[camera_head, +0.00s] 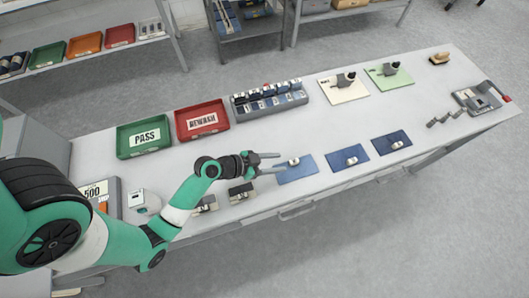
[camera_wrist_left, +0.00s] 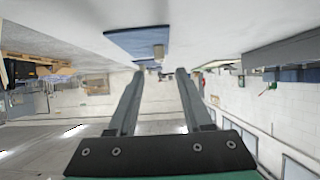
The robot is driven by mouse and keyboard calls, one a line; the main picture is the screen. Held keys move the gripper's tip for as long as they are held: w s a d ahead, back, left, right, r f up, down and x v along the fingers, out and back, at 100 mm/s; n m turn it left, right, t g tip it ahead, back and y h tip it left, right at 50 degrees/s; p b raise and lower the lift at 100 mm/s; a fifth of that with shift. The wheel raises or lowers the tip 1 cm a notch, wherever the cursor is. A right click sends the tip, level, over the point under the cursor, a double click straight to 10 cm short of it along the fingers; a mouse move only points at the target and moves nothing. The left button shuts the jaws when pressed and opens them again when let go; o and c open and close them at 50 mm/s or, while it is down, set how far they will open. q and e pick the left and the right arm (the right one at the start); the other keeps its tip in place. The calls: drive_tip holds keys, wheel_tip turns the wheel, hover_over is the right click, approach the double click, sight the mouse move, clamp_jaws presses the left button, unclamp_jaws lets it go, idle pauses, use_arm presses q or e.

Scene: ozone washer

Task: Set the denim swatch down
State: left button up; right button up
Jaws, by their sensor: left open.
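The nearest square (camera_head: 299,173) is just right of my left gripper (camera_head: 280,163). The middle square (camera_head: 336,162) and the right square (camera_head: 385,147) lie beyond it. My left gripper is open, with nothing visible between its fingers. I cannot tell which square the task names. My right gripper is not visible.
Cream (camera_head: 341,93) and green (camera_head: 392,79) boards lie farther right. The table's front edge is close to the blue squares.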

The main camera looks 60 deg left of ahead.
use_arm(q)
drive_tip(key=p+v, duration=0.4)
drive_tip(key=v, duration=0.1)
drive_tip(key=shift+r, duration=0.35)
drive_tip(key=shift+s+p, duration=0.15)
drive_tip(key=shift+p, duration=0.35)
drive_tip(key=shift+s+f, duration=0.1)
drive_tip(key=shift+s, duration=0.1)
drive_tip(key=shift+w+a, duration=0.1)
